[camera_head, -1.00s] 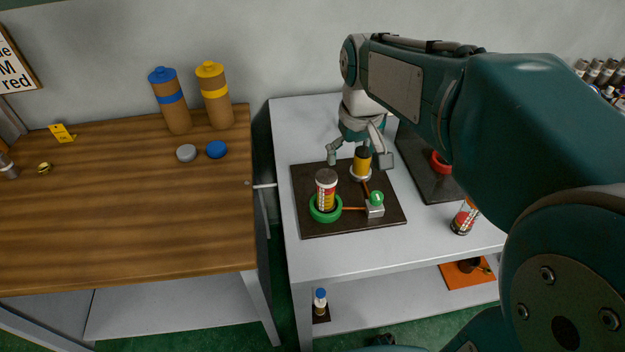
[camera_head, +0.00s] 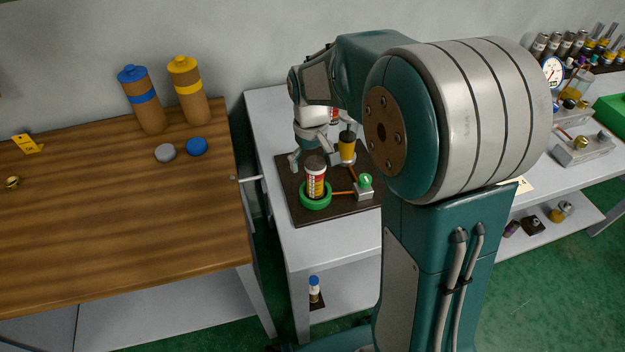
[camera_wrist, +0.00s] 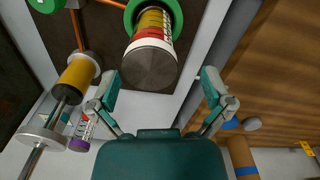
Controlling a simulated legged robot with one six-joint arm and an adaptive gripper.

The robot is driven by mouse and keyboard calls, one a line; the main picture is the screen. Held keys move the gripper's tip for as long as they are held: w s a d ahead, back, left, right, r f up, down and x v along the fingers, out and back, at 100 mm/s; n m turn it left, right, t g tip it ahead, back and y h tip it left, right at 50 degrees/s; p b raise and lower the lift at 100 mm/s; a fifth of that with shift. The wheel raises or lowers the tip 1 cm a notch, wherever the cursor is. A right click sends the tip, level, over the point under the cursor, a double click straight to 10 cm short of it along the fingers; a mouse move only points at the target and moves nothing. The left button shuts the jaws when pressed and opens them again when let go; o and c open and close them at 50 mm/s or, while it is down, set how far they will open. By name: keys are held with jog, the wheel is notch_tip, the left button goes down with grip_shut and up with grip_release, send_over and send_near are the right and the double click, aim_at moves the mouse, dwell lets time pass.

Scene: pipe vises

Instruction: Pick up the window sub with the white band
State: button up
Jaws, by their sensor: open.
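A banded cylinder (camera_head: 315,179) with a dark end and white, red and yellow bands stands in a green ring vise (camera_head: 316,202) on a dark board. In the wrist view the cylinder (camera_wrist: 153,42) shows its dark round end and a marked white band. My gripper (camera_wrist: 160,78) is open, with one finger to each side of the dark end; nothing is gripped. In the head view my gripper (camera_head: 298,162) is behind the cylinder, mostly hidden by my arm. A second cylinder (camera_wrist: 81,132) with a purple end and white markings shows lower left in the wrist view.
A yellow cylinder (camera_head: 347,147) with a dark top stands near the vise. A box with a green knob (camera_head: 364,184) is linked by orange pipes. A wooden table (camera_head: 120,220) with blue-capped and yellow-capped bottles is at left. My arm hides the middle of the bench.

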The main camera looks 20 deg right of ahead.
notch_tip(320, 180, down, 3)
jog(key=shift+d+r, duration=0.1)
jog(key=shift+r, duration=0.1)
jog(key=shift+d+f, duration=0.25)
jog(key=shift+d, duration=0.35)
jog(key=shift+a, duration=0.1)
jog(key=c, duration=0.8)
jog(key=shift+a, duration=0.2)
jog(key=c, duration=0.4)
jog(key=shift+a, duration=0.15)
jog(key=shift+c, duration=0.6)
